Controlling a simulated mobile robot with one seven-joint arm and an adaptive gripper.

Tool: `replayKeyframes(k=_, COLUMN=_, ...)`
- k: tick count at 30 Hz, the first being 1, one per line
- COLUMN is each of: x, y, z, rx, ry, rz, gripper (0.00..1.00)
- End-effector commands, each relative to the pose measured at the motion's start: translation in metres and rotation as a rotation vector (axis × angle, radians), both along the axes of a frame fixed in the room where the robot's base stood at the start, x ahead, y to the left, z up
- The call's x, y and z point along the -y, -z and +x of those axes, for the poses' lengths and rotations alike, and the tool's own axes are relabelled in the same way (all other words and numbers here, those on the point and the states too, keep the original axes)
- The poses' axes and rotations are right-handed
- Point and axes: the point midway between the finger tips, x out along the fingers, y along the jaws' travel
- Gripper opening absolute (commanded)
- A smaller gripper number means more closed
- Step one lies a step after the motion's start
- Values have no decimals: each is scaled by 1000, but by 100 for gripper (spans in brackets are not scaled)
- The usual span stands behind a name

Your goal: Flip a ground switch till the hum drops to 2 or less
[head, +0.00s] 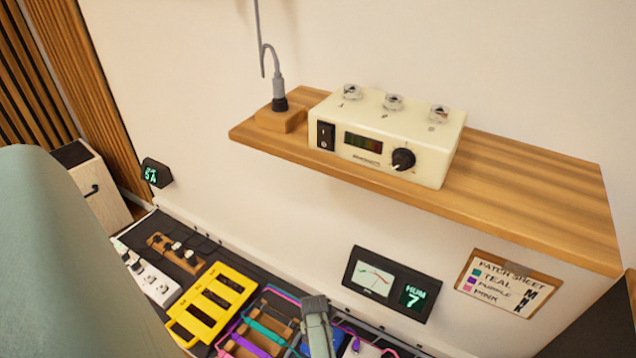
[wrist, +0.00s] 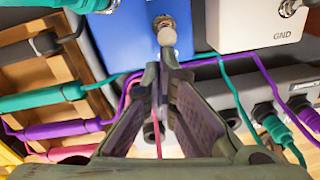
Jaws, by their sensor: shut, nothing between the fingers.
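The hum meter (head: 389,284) on the wall reads HUM 7 beside a needle dial. In the wrist view, a white box (wrist: 238,30) marked GND has a metal toggle switch (wrist: 288,7) at the top edge. A blue box (wrist: 140,35) left of it has a toggle switch with a pale rounded tip (wrist: 167,36). My gripper (wrist: 161,72) is shut and empty, its fingertips just below that pale tip in the picture; I cannot tell whether they touch. In the head view my gripper (head: 315,310) is over the pedalboard and partly hides the blue box (head: 320,344).
Teal, purple and pink cables run around the boxes; a teal plug (wrist: 275,125) is on the right in the wrist view. A yellow frame (head: 213,302) lies left of my gripper. A wooden shelf (head: 520,185) with a cream amp unit (head: 390,135) overhangs behind.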

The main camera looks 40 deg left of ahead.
Motion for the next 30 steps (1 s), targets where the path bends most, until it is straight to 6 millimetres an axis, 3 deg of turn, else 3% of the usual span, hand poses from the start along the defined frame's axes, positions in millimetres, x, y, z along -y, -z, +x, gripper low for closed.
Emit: replayKeyframes(k=30, x=-1, y=-2, z=4, rx=-59, ry=0, rz=-15, gripper=0)
